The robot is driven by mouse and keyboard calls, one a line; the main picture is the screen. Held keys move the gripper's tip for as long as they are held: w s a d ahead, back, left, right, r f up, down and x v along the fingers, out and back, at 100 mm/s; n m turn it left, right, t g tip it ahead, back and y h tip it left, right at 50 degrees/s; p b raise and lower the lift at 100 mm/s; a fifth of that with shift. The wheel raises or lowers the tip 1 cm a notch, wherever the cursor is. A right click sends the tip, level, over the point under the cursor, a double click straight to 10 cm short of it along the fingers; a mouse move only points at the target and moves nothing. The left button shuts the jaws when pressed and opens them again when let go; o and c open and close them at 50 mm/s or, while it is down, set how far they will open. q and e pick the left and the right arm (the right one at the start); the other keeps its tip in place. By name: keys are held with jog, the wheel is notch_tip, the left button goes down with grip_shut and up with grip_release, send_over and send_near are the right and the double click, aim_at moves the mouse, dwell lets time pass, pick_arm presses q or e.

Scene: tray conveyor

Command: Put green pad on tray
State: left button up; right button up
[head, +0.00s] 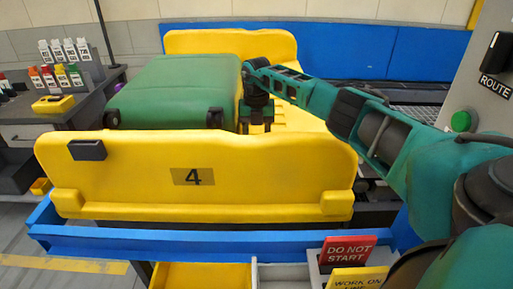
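The green pad (175,92) is a thick, rounded block in the left part of the yellow tray (270,185), behind its front wall marked 4. The front wall hides the pad's lower edge, so I cannot tell whether it lies flat on the tray floor. Small dark pieces show at its front corners. My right arm reaches in from the right, over the tray. My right gripper (256,122) points down just beside the pad's right side, its dark fingers apart with yellow showing between them. I cannot tell whether it touches the pad. My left gripper is not in view.
The tray stands on a blue conveyor frame (190,245). A grey panel with a ROUTE switch (497,55) and green button (461,121) is at right. Red DO NOT START (347,250) and yellow (355,279) cards stand in front. A bench with small bottles (62,75) is at left.

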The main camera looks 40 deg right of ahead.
notch_tip(320, 180, down, 4)
jog(key=shift+f, duration=0.15)
jog(key=shift+f+b, duration=0.1)
jog(key=shift+b, duration=0.25)
jog(key=o, duration=1.1)
jog(key=shift+c, duration=0.2)
jog(key=shift+r, duration=0.55)
notch_tip(320, 180, up, 11)
jog(key=shift+r+p, duration=0.1)
jog(key=shift+p, duration=0.5)
